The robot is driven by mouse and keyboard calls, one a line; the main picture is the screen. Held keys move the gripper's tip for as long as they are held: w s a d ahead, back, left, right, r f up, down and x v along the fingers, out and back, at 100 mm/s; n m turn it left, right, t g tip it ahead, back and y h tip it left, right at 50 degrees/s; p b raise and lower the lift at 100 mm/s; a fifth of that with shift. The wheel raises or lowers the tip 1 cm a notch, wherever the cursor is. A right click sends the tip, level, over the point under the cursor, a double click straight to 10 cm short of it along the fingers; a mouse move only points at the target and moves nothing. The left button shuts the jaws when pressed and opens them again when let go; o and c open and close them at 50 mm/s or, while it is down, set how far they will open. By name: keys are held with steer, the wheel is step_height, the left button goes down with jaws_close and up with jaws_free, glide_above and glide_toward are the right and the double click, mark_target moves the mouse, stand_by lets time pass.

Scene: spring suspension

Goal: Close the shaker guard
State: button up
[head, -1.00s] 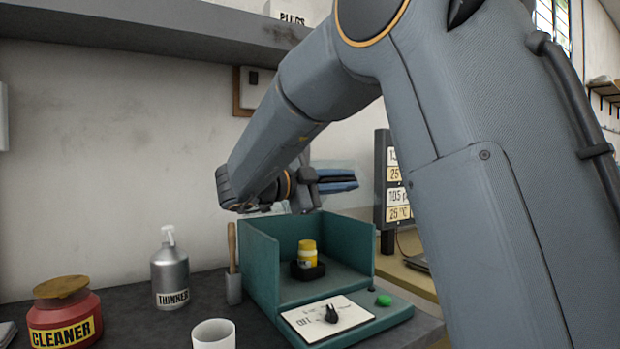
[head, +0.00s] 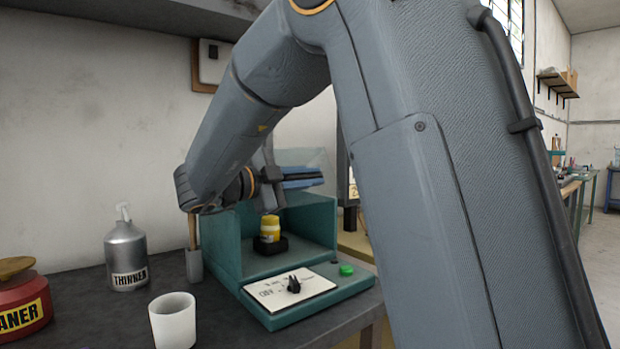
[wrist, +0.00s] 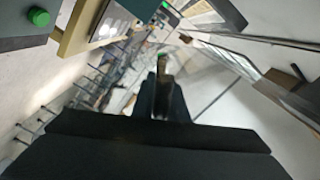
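The shaker is a teal open-fronted box (head: 225,245) on the bench. A yellow jar (head: 270,231) stands inside in a black holder (head: 265,247). The clear guard (head: 312,158) is raised above the box, partly hidden behind my gripper. My gripper (head: 305,178) is above the box at guard height, its fingers pointing right. In the wrist view its dark fingers (wrist: 161,98) lie close together, with a narrow strip between them. I cannot tell whether they touch or hold anything.
The shaker's front panel has a black knob (head: 293,285) and a green button (head: 346,270). A white cup (head: 172,322), a thinner bottle (head: 126,255) and a red cleaner can (head: 22,305) stand to the left. A sign and wall are behind.

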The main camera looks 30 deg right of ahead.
steer(key=o, duration=0.4)
steer(key=shift+o, duration=0.2)
steer(key=v, duration=0.8)
steer(key=shift+a, duration=0.1)
steer(key=p+v, duration=0.1)
steer(key=v, duration=0.7)
steer(key=shift+a, duration=0.35)
stand_by(0.3)
steer(key=shift+s, duration=0.2)
stand_by(0.4)
